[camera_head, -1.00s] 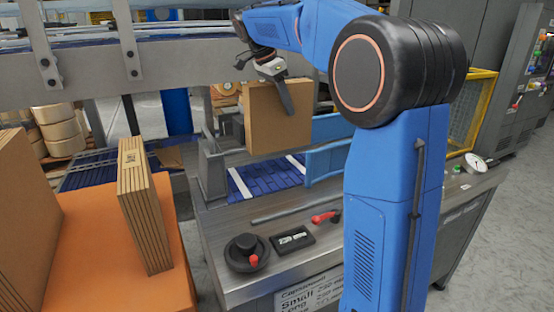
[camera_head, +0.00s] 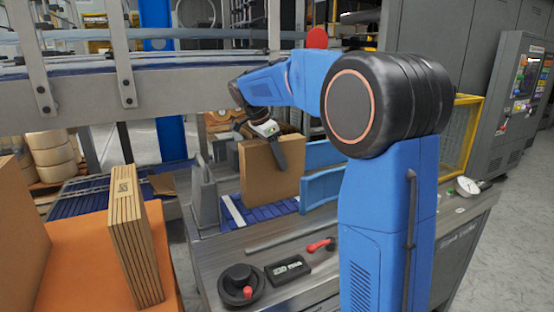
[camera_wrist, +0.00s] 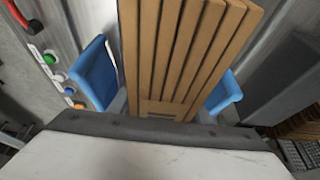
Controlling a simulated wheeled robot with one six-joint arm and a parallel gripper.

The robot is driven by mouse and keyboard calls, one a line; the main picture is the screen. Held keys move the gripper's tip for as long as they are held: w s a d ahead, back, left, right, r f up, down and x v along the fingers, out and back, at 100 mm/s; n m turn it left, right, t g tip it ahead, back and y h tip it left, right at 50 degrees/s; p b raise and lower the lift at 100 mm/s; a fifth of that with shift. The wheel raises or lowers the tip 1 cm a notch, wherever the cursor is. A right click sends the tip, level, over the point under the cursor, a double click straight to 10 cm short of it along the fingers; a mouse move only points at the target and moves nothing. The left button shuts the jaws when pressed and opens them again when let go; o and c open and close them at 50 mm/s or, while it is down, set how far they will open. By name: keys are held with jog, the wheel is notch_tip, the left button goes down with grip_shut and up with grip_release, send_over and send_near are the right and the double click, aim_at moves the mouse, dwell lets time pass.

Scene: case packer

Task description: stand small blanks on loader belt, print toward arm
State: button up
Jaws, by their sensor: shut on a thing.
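My gripper (camera_head: 265,137) is shut on a brown cardboard stack of blanks (camera_head: 270,174) and holds it upright by its top edge. The held stack also shows in the wrist view (camera_wrist: 190,50), its several layered edges running between blue side guides. Its lower end is over the blue loader belt (camera_head: 262,215), between the guides; I cannot tell whether it touches the belt. No print shows on the face turned to the head camera. Another stack of small blanks (camera_head: 138,240), with a printed mark near its top, stands on an orange surface (camera_head: 85,275) at left.
Larger brown blanks (camera_head: 22,235) stand at the far left. Blue guides (camera_head: 322,188) flank the belt. A black knob (camera_head: 240,285), a dark label box (camera_head: 288,269) and a red handle (camera_head: 322,245) are on the metal bench. A conveyor (camera_head: 190,90) crosses behind.

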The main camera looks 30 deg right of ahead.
jog(key=o, duration=1.3)
jog(key=shift+f, duration=0.1)
jog(key=shift+o, duration=0.2)
jog(key=v, duration=1.2)
